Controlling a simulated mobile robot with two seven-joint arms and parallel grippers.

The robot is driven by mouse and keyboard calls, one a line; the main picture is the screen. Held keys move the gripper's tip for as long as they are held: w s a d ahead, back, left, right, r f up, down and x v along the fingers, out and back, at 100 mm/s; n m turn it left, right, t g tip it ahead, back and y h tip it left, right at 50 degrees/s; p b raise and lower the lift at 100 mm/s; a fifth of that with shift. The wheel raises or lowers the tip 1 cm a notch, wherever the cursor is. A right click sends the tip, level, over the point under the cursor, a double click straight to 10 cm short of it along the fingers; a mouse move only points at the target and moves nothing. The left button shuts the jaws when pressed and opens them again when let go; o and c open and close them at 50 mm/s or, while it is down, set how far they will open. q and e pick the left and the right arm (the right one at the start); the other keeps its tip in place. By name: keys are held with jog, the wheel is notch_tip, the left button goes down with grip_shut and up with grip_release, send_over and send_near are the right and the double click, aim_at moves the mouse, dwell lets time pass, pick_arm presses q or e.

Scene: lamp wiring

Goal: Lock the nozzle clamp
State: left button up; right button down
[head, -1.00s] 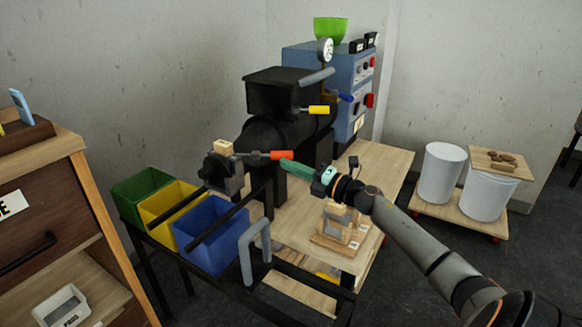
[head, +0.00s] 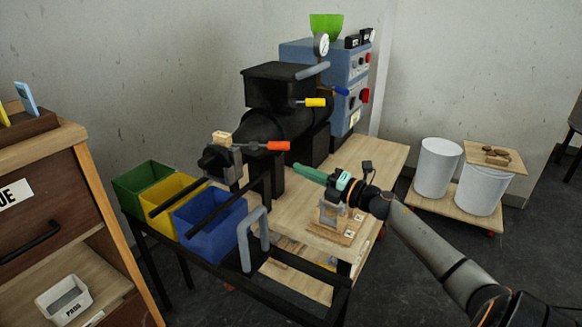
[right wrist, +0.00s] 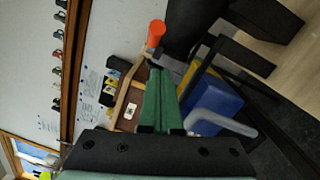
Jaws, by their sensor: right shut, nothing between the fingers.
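The nozzle clamp (head: 222,165) is the dark fitting at the front end of the black machine. Its lever ends in an orange handle (head: 277,146) that points right, roughly level. The orange handle also shows in the right wrist view (right wrist: 156,33), beyond the fingertips. My right gripper (head: 298,170) has green fingers, shut and empty. It is just right of and below the orange handle, with a small gap in the head view. The shut fingers also show in the right wrist view (right wrist: 159,90). Whether the clamp is latched is too small to tell. My left gripper is not in view.
Green (head: 142,182), yellow (head: 165,196) and blue (head: 210,225) bins stand below the clamp. A grey bent handle (head: 252,240) rises beside the blue bin. A small wooden fixture (head: 335,215) sits on the table under my right gripper. Yellow (head: 315,102) and blue (head: 341,91) handles are on the machine.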

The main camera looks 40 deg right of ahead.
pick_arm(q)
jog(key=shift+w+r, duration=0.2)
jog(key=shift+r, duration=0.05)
pick_arm(e)
jog(key=s+d, duration=0.1)
jog(key=s, duration=0.1)
jog(key=s+d, duration=0.2)
jog(key=shift+s+d+f, duration=0.2)
jog(key=shift+s, duration=0.2)
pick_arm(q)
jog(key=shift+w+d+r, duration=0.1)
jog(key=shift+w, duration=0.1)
